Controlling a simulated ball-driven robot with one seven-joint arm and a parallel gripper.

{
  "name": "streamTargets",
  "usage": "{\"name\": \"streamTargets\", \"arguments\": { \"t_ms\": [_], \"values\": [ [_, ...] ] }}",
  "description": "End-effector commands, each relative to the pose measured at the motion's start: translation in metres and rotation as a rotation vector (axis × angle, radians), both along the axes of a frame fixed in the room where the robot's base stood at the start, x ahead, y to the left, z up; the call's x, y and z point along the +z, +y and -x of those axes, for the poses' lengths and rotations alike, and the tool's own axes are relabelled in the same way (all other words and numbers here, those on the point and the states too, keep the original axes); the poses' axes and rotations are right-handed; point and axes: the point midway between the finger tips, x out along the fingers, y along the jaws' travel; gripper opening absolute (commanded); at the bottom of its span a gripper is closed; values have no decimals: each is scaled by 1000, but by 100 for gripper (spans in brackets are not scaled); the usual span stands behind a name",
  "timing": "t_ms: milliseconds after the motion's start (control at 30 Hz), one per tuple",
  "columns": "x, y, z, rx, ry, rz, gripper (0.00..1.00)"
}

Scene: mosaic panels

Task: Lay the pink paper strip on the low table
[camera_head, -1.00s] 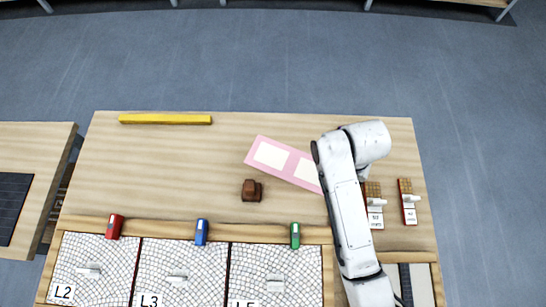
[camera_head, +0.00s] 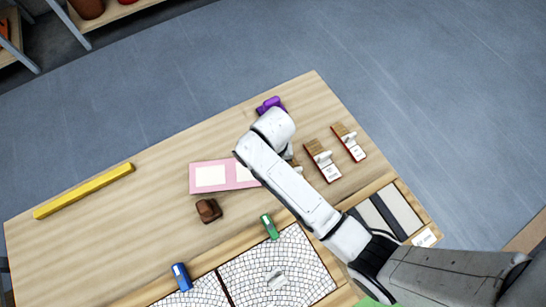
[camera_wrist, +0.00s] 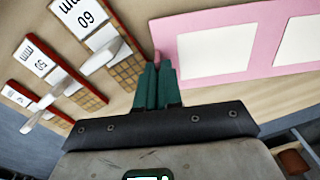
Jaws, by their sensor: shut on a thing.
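The pink paper strip (camera_head: 230,175) with pale rectangles lies over the wooden workbench (camera_head: 130,215), its right end hidden behind my arm in the head view. In the wrist view the strip (camera_wrist: 265,48) spans the upper right. My gripper (camera_wrist: 158,84) has its green fingers close together at the strip's near left corner, with a bit of pink between the tips. My gripper is hidden under my arm in the head view. I cannot pick out the low table in the current views.
Notched tools (camera_head: 322,160) with labels lie right of my arm, close to the fingers in the wrist view (camera_wrist: 95,40). A brown block (camera_head: 208,210), green (camera_head: 269,226) and blue (camera_head: 181,277) markers, a yellow bar (camera_head: 85,191) and a purple item (camera_head: 270,104) are around the bench.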

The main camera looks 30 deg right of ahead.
Motion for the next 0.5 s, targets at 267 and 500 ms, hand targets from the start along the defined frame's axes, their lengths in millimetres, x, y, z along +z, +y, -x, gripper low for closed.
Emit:
{"name": "streamTargets", "arguments": {
  "t_ms": [267,500],
  "values": [
    [-19,0,0,0,-1,-1,0],
    [-23,0,0,0,0,0,0]
  ]
}}
